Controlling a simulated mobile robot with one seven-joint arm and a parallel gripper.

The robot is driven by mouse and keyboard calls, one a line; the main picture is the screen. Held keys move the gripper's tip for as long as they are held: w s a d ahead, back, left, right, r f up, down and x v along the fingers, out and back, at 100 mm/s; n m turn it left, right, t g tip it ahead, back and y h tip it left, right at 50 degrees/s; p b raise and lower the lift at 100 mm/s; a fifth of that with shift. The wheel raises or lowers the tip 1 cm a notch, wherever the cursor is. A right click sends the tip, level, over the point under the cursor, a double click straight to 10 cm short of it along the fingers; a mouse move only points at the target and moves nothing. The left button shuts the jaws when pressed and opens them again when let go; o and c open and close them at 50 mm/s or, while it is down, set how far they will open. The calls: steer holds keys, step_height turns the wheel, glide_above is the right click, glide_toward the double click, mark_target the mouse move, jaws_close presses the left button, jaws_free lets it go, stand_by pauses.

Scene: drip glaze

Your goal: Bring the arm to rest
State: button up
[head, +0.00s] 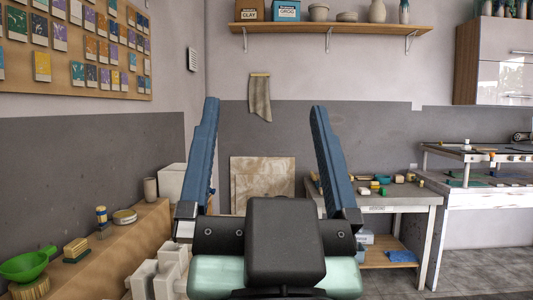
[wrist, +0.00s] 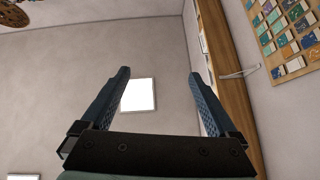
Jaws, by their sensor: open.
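My gripper (head: 265,108) is raised in the middle of the head view, with its two blue fingers spread wide apart and pointing up. Nothing is between the fingers. In the wrist view my gripper (wrist: 160,75) also shows open and empty, with plain wall and a bright white square panel (wrist: 138,94) behind it. No object touches the fingers in either view.
A wooden bench (head: 125,250) at left holds a green funnel-like bowl (head: 30,265) and small items. A grey-topped table (head: 400,197) at right carries several small objects. A wall shelf (head: 340,28) hangs above. Grey floor shows at lower right.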

steer(key=shift+s+r+n+t+h, duration=0.4)
steer(key=shift+s+r+t+h, duration=0.15)
steer(key=shift+s+r, duration=0.7)
step_height(320, 180, up, 12)
steer(key=p, duration=1.2)
steer(key=shift+w+f, duration=0.1)
